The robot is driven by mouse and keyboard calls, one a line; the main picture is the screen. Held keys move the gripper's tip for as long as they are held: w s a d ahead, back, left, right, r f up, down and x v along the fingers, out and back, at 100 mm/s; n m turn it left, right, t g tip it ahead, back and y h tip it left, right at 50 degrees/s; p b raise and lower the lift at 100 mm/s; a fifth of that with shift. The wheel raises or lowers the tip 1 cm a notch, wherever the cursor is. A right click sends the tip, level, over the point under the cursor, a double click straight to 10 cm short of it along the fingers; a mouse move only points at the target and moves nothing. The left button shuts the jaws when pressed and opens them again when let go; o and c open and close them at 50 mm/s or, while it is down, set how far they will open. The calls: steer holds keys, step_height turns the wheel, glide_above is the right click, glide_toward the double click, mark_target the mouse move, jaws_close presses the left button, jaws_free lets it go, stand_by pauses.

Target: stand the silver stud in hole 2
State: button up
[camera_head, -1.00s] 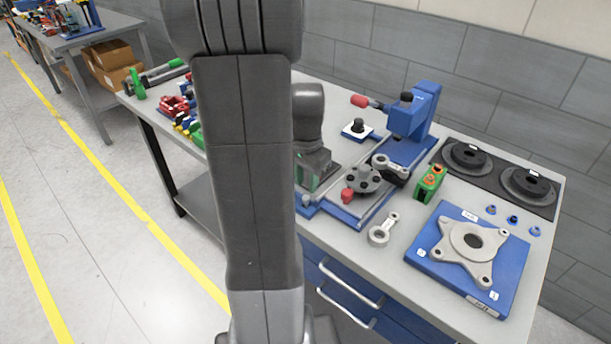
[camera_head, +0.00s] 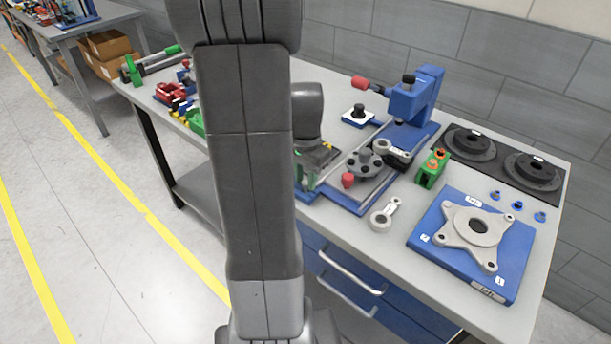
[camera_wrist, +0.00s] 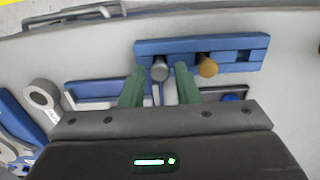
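The silver stud (camera_wrist: 160,72) shows its round end at a blue rack (camera_wrist: 235,67) in the wrist view. A brass-coloured stud (camera_wrist: 207,66) is beside it on the right. My gripper (camera_wrist: 160,80) is open, its green fingers on either side of the silver stud with gaps showing. In the head view my gripper (camera_head: 308,180) is low over the bench, partly behind my arm, and the stud is hidden. A grey four-armed chassis casting (camera_head: 455,232) with holes in its arm ends sits on a blue plate (camera_head: 430,254) at the right. Its small labels are unreadable.
Right of my gripper are a blue press (camera_head: 412,105), a grey connecting rod (camera_head: 381,218) and a green block (camera_head: 432,168). Several small blue-rimmed parts (camera_head: 517,196) lie behind the blue plate. Black discs (camera_head: 530,173) stand at the back right. Bare bench lies in front of the rod.

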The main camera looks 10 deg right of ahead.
mark_target(306, 182)
jaws_close()
steer(key=shift+r, duration=0.1)
steer(key=shift+r+p, duration=0.9)
steer(key=shift+r, duration=0.05)
steer(key=shift+r, duration=0.1)
steer(key=shift+r+p, duration=1.25)
steer(key=shift+r, duration=0.2)
steer(key=shift+f, duration=0.1)
